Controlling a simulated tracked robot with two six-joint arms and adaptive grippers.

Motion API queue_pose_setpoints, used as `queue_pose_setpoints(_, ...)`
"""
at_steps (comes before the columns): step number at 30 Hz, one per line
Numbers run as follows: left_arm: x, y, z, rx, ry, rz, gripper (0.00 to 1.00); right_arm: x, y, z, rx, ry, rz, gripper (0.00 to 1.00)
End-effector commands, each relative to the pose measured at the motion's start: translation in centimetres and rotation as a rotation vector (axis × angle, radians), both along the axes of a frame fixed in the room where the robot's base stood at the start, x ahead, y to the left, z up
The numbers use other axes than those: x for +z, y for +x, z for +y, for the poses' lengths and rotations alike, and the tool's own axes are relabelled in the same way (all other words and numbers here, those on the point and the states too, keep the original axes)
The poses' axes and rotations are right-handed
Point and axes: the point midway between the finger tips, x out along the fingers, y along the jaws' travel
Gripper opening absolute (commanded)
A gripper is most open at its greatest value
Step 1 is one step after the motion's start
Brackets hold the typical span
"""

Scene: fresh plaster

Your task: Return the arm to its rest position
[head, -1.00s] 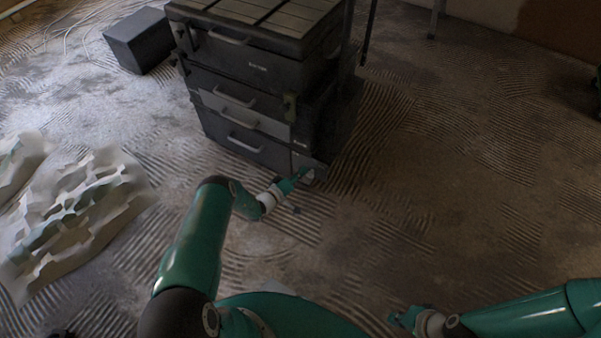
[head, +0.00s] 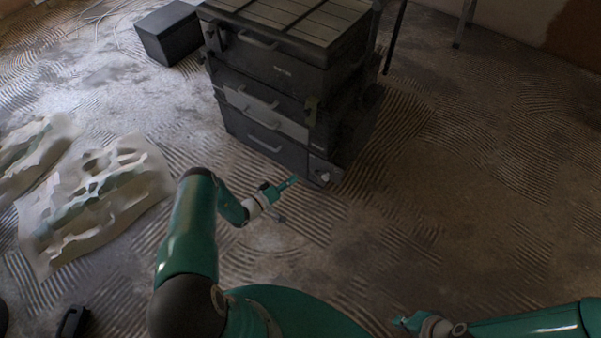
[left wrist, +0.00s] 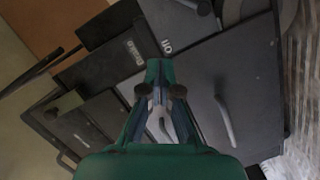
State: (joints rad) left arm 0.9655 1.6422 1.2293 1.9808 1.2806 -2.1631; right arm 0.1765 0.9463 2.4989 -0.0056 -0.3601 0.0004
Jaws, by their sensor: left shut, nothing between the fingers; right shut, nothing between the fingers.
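My left gripper (head: 291,182) is shut and empty in the head view. It is just in front of the lower right corner of the dark drawer cabinet (head: 268,139), and I cannot tell whether they touch. In the left wrist view my left gripper (left wrist: 160,70) shows with its fingers together, in front of the cabinet's drawer fronts (left wrist: 215,75). My right gripper (head: 400,321) is low at the bottom right of the head view, shut and empty, over bare floor.
A dark box (head: 169,33) stands at the back left. Crumpled pale sheets (head: 95,195) lie on the left floor. A dark object (head: 72,322) is at the bottom left. The ridged floor on the right (head: 480,170) is clear.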

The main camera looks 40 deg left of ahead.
Motion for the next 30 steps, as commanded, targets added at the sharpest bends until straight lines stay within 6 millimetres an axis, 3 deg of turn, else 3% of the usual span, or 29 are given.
queue_pose_setpoints(18, 0.1, -0.7, -0.1, -0.003, 0.001, -0.001, 0.00, 0.2, 0.0, 0.0, 0.000, 0.000, 0.000, 0.00)
queue_pose_setpoints(23, 0.7, 0.3, -1.2, -0.029, 0.003, -0.012, 0.00, 0.2, 0.0, 0.0, 0.000, 0.000, 0.000, 0.00)
queue_pose_setpoints(27, 4.3, 4.1, -2.9, -0.099, 0.043, -0.071, 0.00, 0.2, 0.0, 0.0, 0.000, 0.000, 0.000, 0.00)
queue_pose_setpoints(29, 6.7, 6.1, -4.8, -0.153, 0.053, -0.100, 0.00, 0.2, 0.0, 0.0, 0.000, 0.000, 0.000, 0.00)
queue_pose_setpoints(30, 8.4, 7.0, -6.7, -0.205, 0.055, -0.116, 0.00, 0.2, 0.0, 0.0, 0.000, 0.000, 0.000, 0.00)
